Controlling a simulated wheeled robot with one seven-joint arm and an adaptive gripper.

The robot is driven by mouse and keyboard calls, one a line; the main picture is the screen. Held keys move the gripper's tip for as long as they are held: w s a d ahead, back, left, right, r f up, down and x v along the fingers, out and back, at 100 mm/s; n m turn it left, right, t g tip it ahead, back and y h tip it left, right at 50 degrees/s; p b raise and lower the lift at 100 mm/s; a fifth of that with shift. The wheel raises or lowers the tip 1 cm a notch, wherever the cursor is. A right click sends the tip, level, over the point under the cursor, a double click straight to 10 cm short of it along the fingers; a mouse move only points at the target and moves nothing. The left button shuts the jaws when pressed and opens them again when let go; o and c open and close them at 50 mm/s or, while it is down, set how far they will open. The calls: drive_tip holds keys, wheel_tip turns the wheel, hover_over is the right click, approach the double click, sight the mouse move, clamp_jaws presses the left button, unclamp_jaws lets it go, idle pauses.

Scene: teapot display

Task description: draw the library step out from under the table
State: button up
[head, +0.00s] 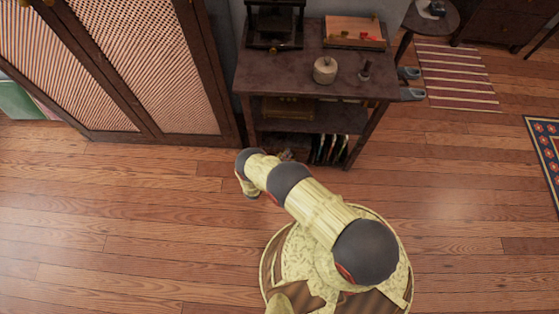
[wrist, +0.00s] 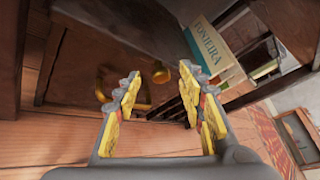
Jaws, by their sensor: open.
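The dark wooden table (head: 300,72) stands against the wall at the top centre of the head view. I cannot pick out the library step for certain under it. In the wrist view a dark wooden panel (wrist: 70,72) fills the left and centre. In the head view my arm reaches low at the table's front, and the fingers are not clear there.
Upright books (head: 327,149) stand at floor level under the table; a pale-blue book (wrist: 214,40) shows in the wrist view. A screened cabinet (head: 125,65) stands left. A lidded pot (head: 325,70) and a tray (head: 354,31) are on the tabletop. The wooden floor (head: 110,220) in front is clear.

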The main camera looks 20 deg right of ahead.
drive_tip(key=shift+w+d, duration=0.2)
drive_tip(key=shift+d, duration=0.05)
drive_tip(key=shift+c, duration=0.3)
clamp_jaws()
idle(1.0)
